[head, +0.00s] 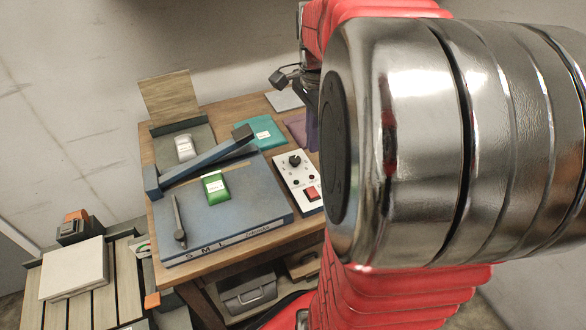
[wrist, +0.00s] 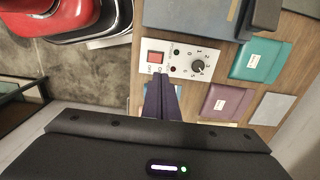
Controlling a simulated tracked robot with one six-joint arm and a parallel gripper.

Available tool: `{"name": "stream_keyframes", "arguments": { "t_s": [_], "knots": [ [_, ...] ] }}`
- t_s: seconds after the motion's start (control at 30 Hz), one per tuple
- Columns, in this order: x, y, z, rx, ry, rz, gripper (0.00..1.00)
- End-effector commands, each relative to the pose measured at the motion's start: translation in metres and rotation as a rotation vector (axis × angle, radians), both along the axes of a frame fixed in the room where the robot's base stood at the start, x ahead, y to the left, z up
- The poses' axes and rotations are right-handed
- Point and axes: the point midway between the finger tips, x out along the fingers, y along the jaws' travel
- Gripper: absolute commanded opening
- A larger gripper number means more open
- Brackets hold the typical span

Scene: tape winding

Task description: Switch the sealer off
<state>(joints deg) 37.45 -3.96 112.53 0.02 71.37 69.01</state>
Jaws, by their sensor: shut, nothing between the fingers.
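The sealer (head: 240,203) is a blue-grey slab on the wooden table, with its long blue arm (head: 205,163) raised at a slant. A green packet (head: 215,187) lies on its top. Its white control panel (head: 290,170) is at the right and carries a black dial (head: 295,160) and a red rocker switch (head: 312,193). In the wrist view the red switch (wrist: 155,57) sits left of the numbered dial (wrist: 197,66). My gripper (wrist: 162,82) is shut and empty, its fingertips just below the switch in that picture; contact cannot be told.
Beside the panel lie a teal packet (wrist: 260,61), a purple packet (wrist: 226,103) and a pale sheet (wrist: 272,109). A tray with a whitish packet (head: 184,147) stands behind the sealer. A slatted surface with a white block (head: 74,268) is at the left.

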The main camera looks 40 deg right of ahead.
Motion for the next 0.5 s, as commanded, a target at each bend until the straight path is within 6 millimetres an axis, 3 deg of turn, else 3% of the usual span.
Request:
{"name": "stream_keyframes", "arguments": {
  "t_s": [0.27,0.5],
  "knots": [
    [0.000,0.000,-0.013,0.001,0.001,0.002,0.00],
    [0.000,0.001,-0.046,0.002,0.004,0.003,0.00]
  ]
}}
